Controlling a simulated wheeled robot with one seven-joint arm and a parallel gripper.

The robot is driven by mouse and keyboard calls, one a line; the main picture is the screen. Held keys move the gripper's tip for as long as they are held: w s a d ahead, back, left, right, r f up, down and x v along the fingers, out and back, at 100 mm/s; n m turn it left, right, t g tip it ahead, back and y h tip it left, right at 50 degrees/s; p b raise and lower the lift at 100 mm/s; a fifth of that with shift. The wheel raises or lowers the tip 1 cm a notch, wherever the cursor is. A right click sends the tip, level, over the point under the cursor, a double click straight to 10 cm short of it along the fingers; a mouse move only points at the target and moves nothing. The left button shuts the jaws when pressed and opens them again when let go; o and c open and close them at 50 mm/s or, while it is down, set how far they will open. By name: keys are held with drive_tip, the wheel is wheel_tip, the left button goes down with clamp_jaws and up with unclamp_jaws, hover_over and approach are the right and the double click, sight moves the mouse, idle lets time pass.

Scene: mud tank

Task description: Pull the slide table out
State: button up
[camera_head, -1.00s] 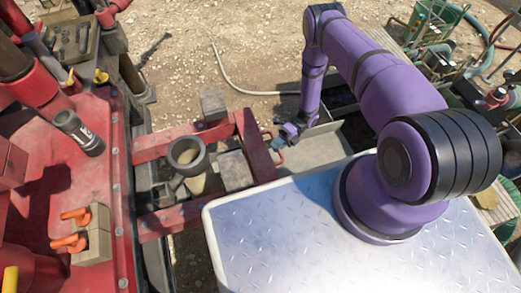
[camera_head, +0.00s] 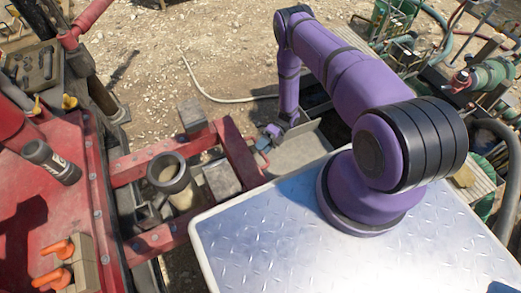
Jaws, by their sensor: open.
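The slide table (camera_head: 240,151) is a red metal frame that sticks out to the right from the side of the red rig deck. A grey hollow cylinder (camera_head: 165,172) and grey blocks stand within its frame. My gripper (camera_head: 264,143) is at the slide table's outer right end, close to the red handle area there. The fingers are small in view and open. I cannot tell whether they are around the handle or beside it, as the gripper covers part of it.
The red deck (camera_head: 60,207) at left carries a dark canister (camera_head: 52,162) and orange-handled tools (camera_head: 54,262). My metal plate top fills the lower right. Hoses and green equipment (camera_head: 393,17) stand at upper right. Gravel ground lies open behind, crossed by a pale hose (camera_head: 215,98).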

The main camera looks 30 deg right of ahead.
drive_tip(key=v, duration=0.9)
drive_tip(key=shift+d, duration=0.35)
drive_tip(key=shift+w, duration=0.1)
drive_tip(key=shift+r, duration=0.1)
